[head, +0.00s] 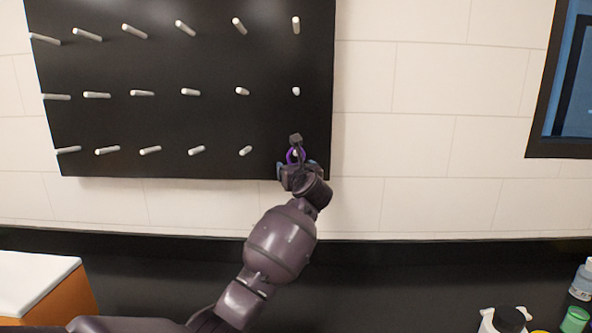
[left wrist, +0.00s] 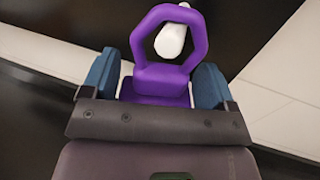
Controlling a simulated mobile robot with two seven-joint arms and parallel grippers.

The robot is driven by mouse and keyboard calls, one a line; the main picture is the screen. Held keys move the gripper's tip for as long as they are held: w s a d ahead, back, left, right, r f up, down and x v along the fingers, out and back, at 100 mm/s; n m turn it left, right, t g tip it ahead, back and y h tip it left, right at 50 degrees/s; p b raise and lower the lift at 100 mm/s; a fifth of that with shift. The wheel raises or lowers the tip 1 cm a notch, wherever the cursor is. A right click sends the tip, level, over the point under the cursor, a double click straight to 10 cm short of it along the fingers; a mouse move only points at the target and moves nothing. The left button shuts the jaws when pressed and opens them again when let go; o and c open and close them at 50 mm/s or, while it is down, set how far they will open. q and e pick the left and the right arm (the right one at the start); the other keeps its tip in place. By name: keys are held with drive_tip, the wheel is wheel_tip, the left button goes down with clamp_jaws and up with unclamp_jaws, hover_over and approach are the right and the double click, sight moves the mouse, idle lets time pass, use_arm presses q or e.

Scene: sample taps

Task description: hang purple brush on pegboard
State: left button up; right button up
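The purple brush (left wrist: 160,85) shows a hexagonal loop at its top end in the left wrist view. Its loop also shows in the head view (head: 290,157), partly hidden by my gripper. My left gripper (head: 298,168) is at the lower right corner of the black pegboard (head: 215,125). Its blue fingertips (left wrist: 157,84) are on both sides of the brush below the loop. A white peg (left wrist: 170,40) shows through the loop's opening, and the loop's top bar crosses in front of part of it. I cannot tell how deep the peg sits. My right gripper is not in view.
Several bare pegs (head: 150,150) stick out of the board in rows. A white-topped orange box (head: 35,280) is at the lower left. Bottles (head: 582,282) stand at the lower right. A dark-framed window (head: 570,110) is on the right of the tiled wall.

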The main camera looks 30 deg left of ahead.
use_arm(q)
drive_tip(key=o, duration=0.3)
drive_tip(key=shift+d, duration=0.1)
drive_tip(key=b+v, duration=0.2)
drive_tip(key=v, duration=0.8)
drive_tip(key=shift+s+d, duration=0.2)
drive_tip(key=shift+d, duration=0.05)
